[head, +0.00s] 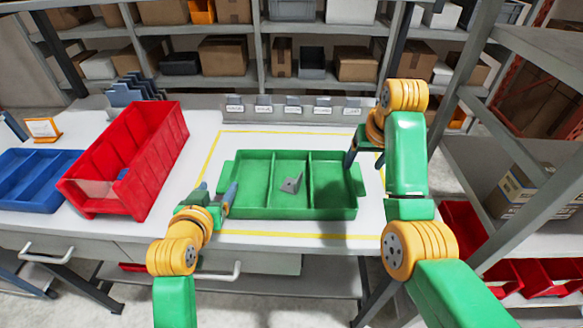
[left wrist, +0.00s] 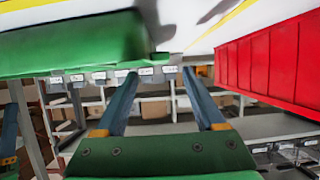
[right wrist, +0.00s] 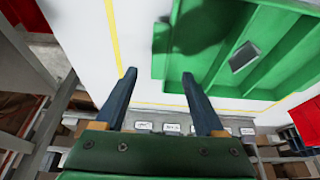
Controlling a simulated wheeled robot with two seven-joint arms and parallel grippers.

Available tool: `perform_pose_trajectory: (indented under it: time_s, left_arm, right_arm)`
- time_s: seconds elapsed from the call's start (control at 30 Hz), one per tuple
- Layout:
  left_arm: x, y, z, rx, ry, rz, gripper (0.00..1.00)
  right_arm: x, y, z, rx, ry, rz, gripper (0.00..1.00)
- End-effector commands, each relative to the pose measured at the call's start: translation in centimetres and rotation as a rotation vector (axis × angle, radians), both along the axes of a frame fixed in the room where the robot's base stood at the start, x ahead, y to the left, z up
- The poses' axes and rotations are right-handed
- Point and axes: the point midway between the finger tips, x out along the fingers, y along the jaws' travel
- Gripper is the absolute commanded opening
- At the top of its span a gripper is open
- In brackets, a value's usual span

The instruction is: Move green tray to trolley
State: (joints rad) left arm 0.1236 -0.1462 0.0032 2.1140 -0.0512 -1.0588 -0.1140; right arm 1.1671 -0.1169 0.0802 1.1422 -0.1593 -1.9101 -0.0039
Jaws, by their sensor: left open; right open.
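The green tray (head: 262,207) lies on the white table inside a yellow outline, with three compartments. A small grey bracket (head: 291,183) lies in its middle compartment. My left gripper (head: 220,190) is open at the tray's left end; in the left wrist view its fingers (left wrist: 155,75) point toward the tray's edge (left wrist: 80,45), and I cannot tell whether they touch it. My right gripper (head: 366,158) is open by the tray's right end. In the right wrist view its fingers (right wrist: 158,80) are over the white table, with one near the tray (right wrist: 205,55). No trolley is clearly identifiable.
A red divided bin (head: 130,160) and a blue tray (head: 35,180) stand on the table's left. An orange-framed sign (head: 43,129) is behind them. Labelled dispensers (head: 293,107) line the back edge. A grey shelf rack with red bins (head: 545,277) stands at right.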

Motion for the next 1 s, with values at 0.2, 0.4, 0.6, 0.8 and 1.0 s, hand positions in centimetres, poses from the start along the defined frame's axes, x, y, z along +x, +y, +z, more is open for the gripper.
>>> perform_pose_trajectory:
  time_s: [0.2,0.4,0.6,0.8,1.0]
  left_arm:
    - [0.0,0.0,0.0,0.0,-0.001,0.0,0.71]
    - [0.7,0.0,-0.3,0.0,0.001,-0.001,0.71]
    - [3.6,-0.1,-1.5,0.0,0.002,-0.001,0.71]
    - [5.9,-0.2,-2.5,0.0,0.0,-0.001,0.71]
    - [6.6,-0.2,-2.8,0.0,0.0,0.0,0.71]
  right_arm:
    - [0.0,0.0,0.0,0.0,0.0,0.0,0.71]
    - [0.2,0.0,-0.7,0.0,0.003,0.0,0.71]
    - [1.4,0.0,-3.7,0.0,0.004,0.0,0.71]
    - [2.4,-0.1,-6.0,0.0,0.002,0.0,0.71]
    - [2.7,-0.1,-6.6,0.0,0.0,0.0,0.71]
